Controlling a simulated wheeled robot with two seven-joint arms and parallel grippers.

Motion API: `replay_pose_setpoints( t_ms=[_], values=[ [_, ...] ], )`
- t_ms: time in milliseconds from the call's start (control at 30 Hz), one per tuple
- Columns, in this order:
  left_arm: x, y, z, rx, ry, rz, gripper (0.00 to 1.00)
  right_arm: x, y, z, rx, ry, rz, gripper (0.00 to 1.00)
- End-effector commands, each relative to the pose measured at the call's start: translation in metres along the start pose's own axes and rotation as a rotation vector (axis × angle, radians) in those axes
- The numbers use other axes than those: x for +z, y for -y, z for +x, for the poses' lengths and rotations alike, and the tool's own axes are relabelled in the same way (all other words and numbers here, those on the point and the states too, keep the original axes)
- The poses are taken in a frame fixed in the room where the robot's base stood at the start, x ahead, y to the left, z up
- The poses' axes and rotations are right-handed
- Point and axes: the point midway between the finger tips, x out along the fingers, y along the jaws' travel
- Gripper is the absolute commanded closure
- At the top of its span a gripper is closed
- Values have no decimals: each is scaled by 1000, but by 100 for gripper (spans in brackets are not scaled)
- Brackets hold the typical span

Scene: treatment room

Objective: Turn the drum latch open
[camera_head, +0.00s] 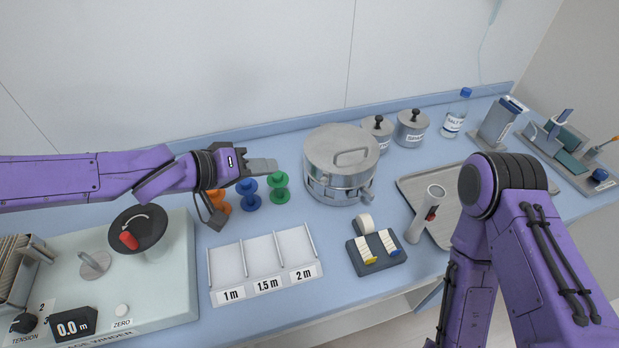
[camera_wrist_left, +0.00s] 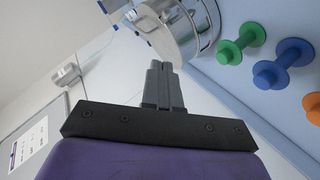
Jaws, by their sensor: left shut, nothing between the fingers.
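The steel drum (camera_head: 341,171) stands upright on the blue counter, its lid with a loop handle (camera_head: 352,157) on top. A small metal fitting (camera_head: 368,196) sticks out low on its front right side. It may be the latch, but it is too small to tell its position. My left gripper (camera_head: 265,165) is shut and empty, held left of the drum and apart from it. In the left wrist view the closed fingers (camera_wrist_left: 158,68) point toward the drum (camera_wrist_left: 172,32). My right arm shows at the right, but its gripper is out of view.
Green (camera_head: 280,188), blue (camera_head: 250,194) and orange (camera_head: 219,201) spools stand below the left gripper. Lidded pots (camera_head: 411,128) stand behind right. A metal tray (camera_head: 411,190) lies right.

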Motion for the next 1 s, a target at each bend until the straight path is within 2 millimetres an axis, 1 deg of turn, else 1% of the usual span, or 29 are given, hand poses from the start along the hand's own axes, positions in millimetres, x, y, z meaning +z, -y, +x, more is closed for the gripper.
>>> replay_pose_setpoints(
  t_ms=[33, 100, 200, 400, 433, 500, 633, 1000],
  values=[
    [6, 8, 14, 0, 3, -2, 100, 6, 2, 16, -1, -1, 0, 100],
    [7, 10, 30, -1, 2, -2, 100, 11, 3, 29, -1, -1, 0, 100],
    [7, 9, 52, -2, 2, -2, 100, 18, 4, 44, -1, -1, 0, 100],
    [6, 7, 93, 0, 0, -4, 100, 27, 6, 67, -1, -1, 0, 100],
    [13, 9, 97, 0, 0, -4, 100, 31, 7, 76, -1, -1, 0, 100],
    [20, 9, 103, 0, -1, -5, 100, 35, 8, 85, -1, -1, 0, 100],
    [27, 5, 111, -1, -1, -4, 100, 38, 9, 93, -1, -1, 0, 100],
    [29, 2, 113, -1, -3, -4, 100, 38, 9, 94, -1, -1, 0, 100]
  ],
)
